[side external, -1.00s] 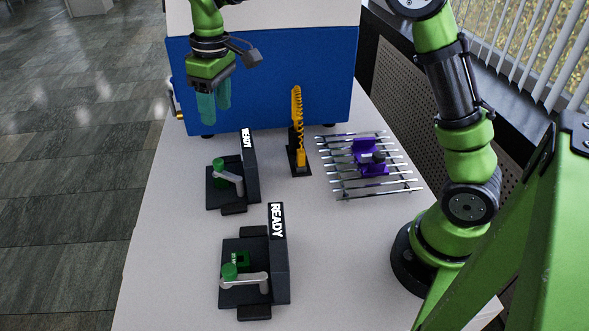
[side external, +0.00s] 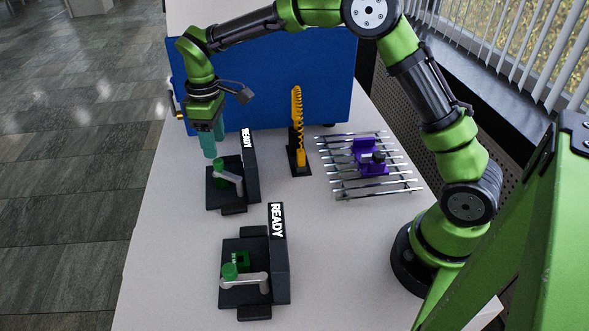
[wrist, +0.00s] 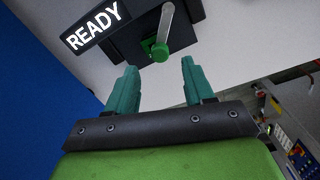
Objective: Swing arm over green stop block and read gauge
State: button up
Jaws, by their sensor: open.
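Two black presses stand on the white table, each with a READY panel. The far press (side external: 246,178) has a grey swing arm (side external: 230,178) with a green knob (side external: 218,165) at its end. The near press (side external: 275,270) has a grey swing arm (side external: 252,281) with a green knob (side external: 229,271), and a green block (side external: 243,258) beside it. My gripper (side external: 212,155) is open and empty, just above and behind the far press. In the wrist view, the grey arm (wrist: 165,22) and green knob (wrist: 160,52) lie ahead of my open teal fingers (wrist: 156,75). No gauge reading is legible.
A metal rack (side external: 368,190) with a purple part (side external: 364,155) is farther right. The table's left front is clear.

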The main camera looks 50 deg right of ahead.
aim_at(218, 161)
jog(key=shift+f, duration=2.75)
grip_shut()
jog(key=shift+d+m, duration=0.5)
jog(key=shift+m, duration=0.6)
grip_release()
jog(key=shift+r, duration=0.1)
notch_tip(218, 161, up, 17)
